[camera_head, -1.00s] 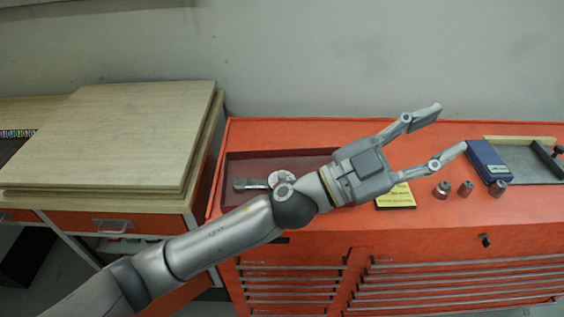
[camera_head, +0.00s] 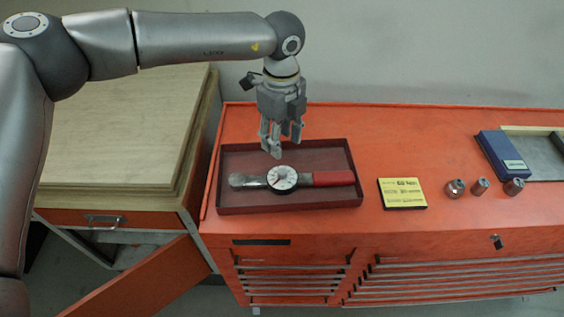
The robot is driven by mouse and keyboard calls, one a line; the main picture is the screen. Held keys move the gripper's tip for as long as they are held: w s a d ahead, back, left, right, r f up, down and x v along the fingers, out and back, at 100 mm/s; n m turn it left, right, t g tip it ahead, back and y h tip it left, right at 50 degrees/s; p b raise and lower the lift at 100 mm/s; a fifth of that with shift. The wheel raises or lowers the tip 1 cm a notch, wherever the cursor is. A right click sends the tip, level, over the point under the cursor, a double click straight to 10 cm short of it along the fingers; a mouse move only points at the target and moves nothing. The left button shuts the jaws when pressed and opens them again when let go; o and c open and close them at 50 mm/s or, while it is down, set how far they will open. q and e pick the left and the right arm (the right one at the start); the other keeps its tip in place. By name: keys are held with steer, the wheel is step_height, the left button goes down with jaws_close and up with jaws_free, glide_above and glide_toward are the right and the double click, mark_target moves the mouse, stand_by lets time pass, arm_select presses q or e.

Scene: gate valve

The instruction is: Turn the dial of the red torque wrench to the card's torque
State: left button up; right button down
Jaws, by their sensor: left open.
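The torque wrench (camera_head: 331,178) lies in a shallow dark red tray (camera_head: 290,207) on the orange tool chest. It has a red handle to the right, a silver head to the left and a round white dial (camera_head: 283,179) between them. The dial's figures are too small to read. My left gripper (camera_head: 275,150) points down over the back of the tray, just behind the dial, open and apparently empty. The yellow card (camera_head: 402,193) lies flat to the right of the tray; its print is too small to read. My right gripper is out of view.
Several metal sockets (camera_head: 480,186) stand right of the card. A blue box (camera_head: 502,154) and a grey tray (camera_head: 540,158) are at the far right. A wooden-topped cabinet (camera_head: 120,140) stands at the left. The chest top (camera_head: 400,135) behind the card is clear.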

mark_target(282, 171)
arm_select(q)
step_height(282, 171, down, 9)
steer(key=p, duration=0.4)
steer(key=shift+s+d+f, duration=0.1)
steer(key=shift+f, duration=0.65)
steer(key=shift+c, duration=0.9)
jaws_close()
